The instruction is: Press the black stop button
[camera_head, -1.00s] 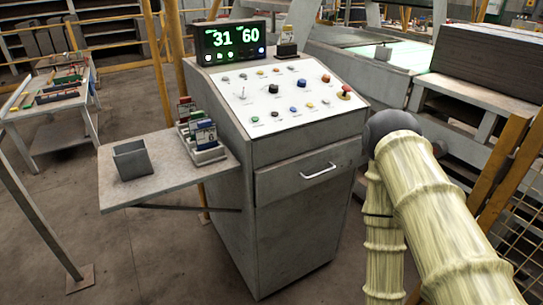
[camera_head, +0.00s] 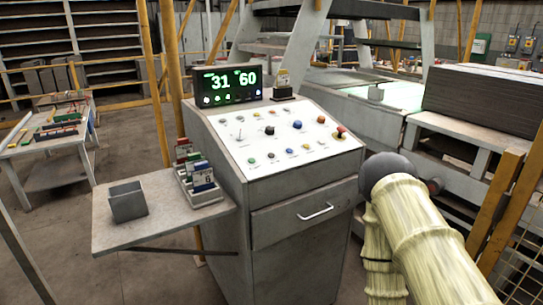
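The black button (camera_head: 270,131) sits among several coloured buttons on the white sloping panel (camera_head: 246,142) of a grey control console (camera_head: 285,235). It is in the upper middle part of the panel, left of a blue button (camera_head: 297,124). My arm shows at the right, with a cream sleeve and a dark grey rounded joint beside the console's right side. My gripper is not in view, so its state is hidden. Nothing covers the black button.
A display (camera_head: 234,85) reading 31 and 60 stands behind the panel. A side shelf (camera_head: 160,225) holds a grey box (camera_head: 128,201) and a card rack (camera_head: 204,197). A red knob (camera_head: 339,133) sits at the panel's right. A yellow post (camera_head: 497,205) and machinery stand at right.

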